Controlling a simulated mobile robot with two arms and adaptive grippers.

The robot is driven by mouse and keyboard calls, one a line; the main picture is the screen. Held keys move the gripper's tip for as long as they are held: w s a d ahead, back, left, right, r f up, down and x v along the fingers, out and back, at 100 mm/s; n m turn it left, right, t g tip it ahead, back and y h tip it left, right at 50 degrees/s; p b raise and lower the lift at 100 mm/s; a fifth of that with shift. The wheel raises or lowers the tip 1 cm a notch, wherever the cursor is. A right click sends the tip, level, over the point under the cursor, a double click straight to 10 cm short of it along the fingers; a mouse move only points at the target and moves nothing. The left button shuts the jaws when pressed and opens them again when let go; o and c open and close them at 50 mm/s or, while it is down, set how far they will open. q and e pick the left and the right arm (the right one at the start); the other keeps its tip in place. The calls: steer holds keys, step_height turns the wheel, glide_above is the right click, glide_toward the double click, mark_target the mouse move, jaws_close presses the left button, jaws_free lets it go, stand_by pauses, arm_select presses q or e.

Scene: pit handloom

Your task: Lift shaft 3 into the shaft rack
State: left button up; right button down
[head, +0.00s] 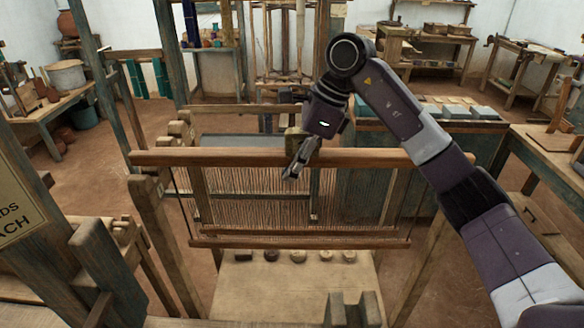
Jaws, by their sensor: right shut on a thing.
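A shaft (220,157) spans the middle of the head view: a long brown top bar, many thin vertical heddles, and a lower bar (300,243). I cannot read a number on it. My right gripper (297,165) comes down from above and is shut on the top bar near its middle; its fingers partly hide the bar there. The bar looks nearly level. Its left end is close to a notched wooden post (152,200); I cannot tell whether they touch. I cannot tell for sure which wooden part is the shaft rack. My left gripper is not in view.
Several round pieces (297,256) lie on a pale board (250,300) below the shaft. A notched block (352,308) stands at the front. Upright loom posts (168,50) rise at the left. A bench with teal blocks (468,112) stands behind at right.

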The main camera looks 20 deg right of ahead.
mark_target(301, 199)
step_height(301, 199, down, 4)
steer(key=shift+f+b, duration=0.1)
steer(key=shift+b, duration=1.15)
steer(key=c, duration=1.7)
jaws_free()
